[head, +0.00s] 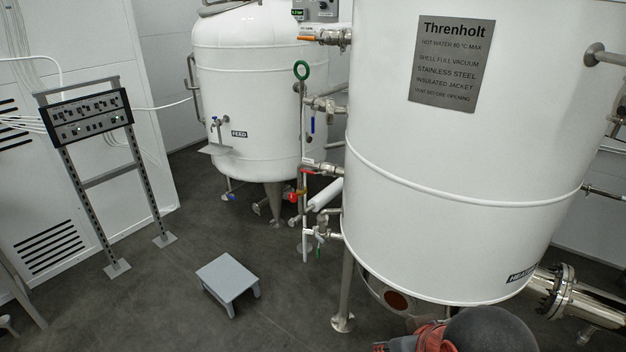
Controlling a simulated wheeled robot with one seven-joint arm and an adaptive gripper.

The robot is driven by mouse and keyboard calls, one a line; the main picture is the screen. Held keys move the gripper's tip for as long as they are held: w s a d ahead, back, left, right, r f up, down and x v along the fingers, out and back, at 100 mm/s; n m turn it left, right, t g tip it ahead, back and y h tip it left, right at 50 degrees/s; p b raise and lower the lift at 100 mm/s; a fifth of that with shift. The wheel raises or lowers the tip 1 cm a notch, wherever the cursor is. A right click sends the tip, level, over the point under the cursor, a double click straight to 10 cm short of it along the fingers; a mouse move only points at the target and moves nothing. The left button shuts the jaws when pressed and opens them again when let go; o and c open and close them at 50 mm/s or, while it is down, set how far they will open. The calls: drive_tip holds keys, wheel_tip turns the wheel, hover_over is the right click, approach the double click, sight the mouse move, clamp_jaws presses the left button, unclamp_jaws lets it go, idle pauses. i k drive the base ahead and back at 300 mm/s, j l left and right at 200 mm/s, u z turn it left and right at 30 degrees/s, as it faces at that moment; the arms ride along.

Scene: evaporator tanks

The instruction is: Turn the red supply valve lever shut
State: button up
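A small red lever (311,170) shows on a metal valve (331,170) at the left side of the large white tank (430,240) in the head view. The lever looks to lie roughly along the valve's pipe, but it is too small to tell its exact angle. A round red knob (292,197) sits lower and to the left, by a thin vertical pipe. Part of my arm shows at the bottom edge, right of centre, well below and apart from the valve. My gripper's fingers are not in view.
Other valves with orange (309,38), blue (312,124) and green (318,252) handles stand close above and below. A white feed tank (255,100) is behind. A grey step stool (228,277) and a panel stand (88,117) are left.

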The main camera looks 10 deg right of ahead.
sight(323, 173)
drive_tip(key=i+z, duration=0.2)
drive_tip(key=z, duration=0.2)
drive_tip(key=i+j+z, duration=0.3)
drive_tip(key=j+z, duration=0.15)
drive_tip(key=i+j+z, duration=0.2)
drive_tip(key=j, duration=0.25)
drive_tip(key=j+z, duration=0.2)
drive_tip(key=i+j, duration=0.15)
drive_tip(key=j, duration=0.5)
drive_tip(key=i+j+z, duration=0.1)
drive_tip(key=j, duration=0.55)
drive_tip(key=i+j, duration=0.15)
drive_tip(key=j, duration=0.5)
drive_tip(key=i+j+z, duration=0.1)
drive_tip(key=j, duration=0.55)
drive_tip(key=i+j, duration=0.1)
drive_tip(key=j, duration=0.6)
